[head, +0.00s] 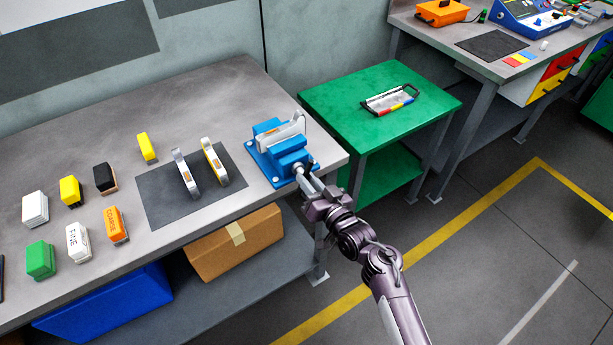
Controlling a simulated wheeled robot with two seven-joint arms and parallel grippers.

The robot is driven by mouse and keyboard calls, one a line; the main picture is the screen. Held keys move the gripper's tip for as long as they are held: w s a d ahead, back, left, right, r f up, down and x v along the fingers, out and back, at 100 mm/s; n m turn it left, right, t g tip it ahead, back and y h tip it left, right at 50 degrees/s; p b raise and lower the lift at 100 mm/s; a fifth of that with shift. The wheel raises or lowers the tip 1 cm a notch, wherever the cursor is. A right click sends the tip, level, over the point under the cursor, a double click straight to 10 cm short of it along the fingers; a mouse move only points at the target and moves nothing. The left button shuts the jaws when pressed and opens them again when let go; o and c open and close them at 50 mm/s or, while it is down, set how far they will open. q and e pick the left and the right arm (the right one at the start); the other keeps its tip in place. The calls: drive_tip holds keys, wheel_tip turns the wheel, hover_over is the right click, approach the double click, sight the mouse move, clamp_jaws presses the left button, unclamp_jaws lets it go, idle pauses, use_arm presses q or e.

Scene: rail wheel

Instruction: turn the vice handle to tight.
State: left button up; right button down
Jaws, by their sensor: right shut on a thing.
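A blue vice (284,155) is fixed near the right front corner of the grey workbench. A light metal part (292,130) sits in its jaws. The vice handle is at its front end and is mostly hidden by my right gripper. My right gripper (310,181) comes in from the lower right and is shut on the vice handle at the bench edge. How far the handle is turned cannot be told. My left gripper is not in view.
On the workbench (216,92) lie a dark mat (160,197) with two metal pieces and several coloured blocks to the left. A green table (340,98) with a handled tray (391,101) stands close to the right. A cardboard box (236,243) sits on the shelf below.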

idle(0.3)
drive_tip(key=shift+m+p, duration=0.9)
drive_tip(key=shift+m, duration=1.4)
